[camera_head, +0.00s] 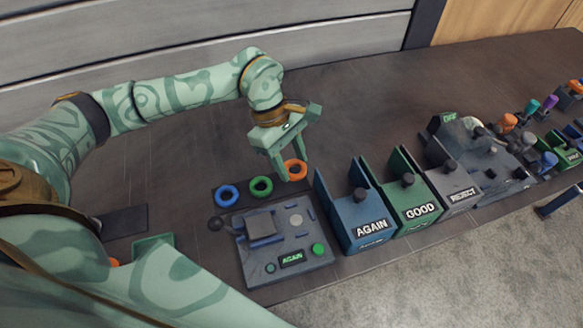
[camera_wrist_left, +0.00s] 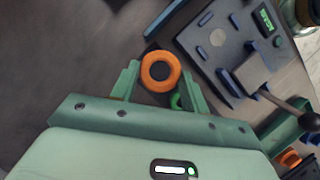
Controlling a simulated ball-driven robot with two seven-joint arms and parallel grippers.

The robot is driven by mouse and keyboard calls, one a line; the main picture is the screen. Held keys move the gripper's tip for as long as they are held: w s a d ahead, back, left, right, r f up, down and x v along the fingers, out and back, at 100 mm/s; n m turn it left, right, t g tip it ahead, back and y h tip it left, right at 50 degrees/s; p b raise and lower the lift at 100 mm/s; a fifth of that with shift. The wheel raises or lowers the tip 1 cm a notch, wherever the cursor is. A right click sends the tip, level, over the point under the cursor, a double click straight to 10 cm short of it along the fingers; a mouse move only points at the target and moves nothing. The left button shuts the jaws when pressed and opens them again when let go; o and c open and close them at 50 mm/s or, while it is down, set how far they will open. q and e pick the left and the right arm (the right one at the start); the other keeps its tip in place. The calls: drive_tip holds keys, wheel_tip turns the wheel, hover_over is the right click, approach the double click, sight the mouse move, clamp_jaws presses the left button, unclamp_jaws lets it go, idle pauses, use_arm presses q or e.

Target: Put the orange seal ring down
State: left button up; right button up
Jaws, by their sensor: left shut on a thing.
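The orange seal ring (camera_head: 297,170) is between the fingertips of my left gripper (camera_head: 291,168). In the left wrist view the orange ring (camera_wrist_left: 147,72) shows face-on, gripped between the two green fingers (camera_wrist_left: 160,84). In the head view it appears at the right end of the dark strip (camera_head: 243,181), beside the green ring (camera_head: 252,186) and the blue ring (camera_head: 219,194). I cannot tell whether it touches the strip. My right gripper is in neither view.
A grey test panel (camera_head: 291,275) with an AGAIN display stands just in front of the rings. Blue AGAIN (camera_head: 369,229), green GOOD (camera_head: 420,211) and grey REJECT (camera_head: 462,194) bins stand to the right. The table behind the rings is clear.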

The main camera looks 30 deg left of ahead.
sight(290, 166)
use_arm(q)
drive_tip(key=shift+w+a+f, duration=0.1)
drive_tip(key=shift+w+f, duration=0.1)
drive_tip(key=shift+f, duration=0.1)
drive_tip(key=shift+w+a+f+b, duration=0.15)
drive_tip(key=shift+f+b, duration=0.4)
drive_tip(key=shift+f, duration=1.15)
drive_tip(key=shift+f, duration=0.15)
drive_tip(key=o, duration=1)
drive_tip(key=shift+c, duration=0.2)
drive_tip(key=shift+a+r, duration=0.1)
drive_tip(key=shift+r, duration=0.35)
drive_tip(key=p+v, duration=0.2)
drive_tip(key=v, duration=0.9)
drive_tip(key=shift+r, duration=0.15)
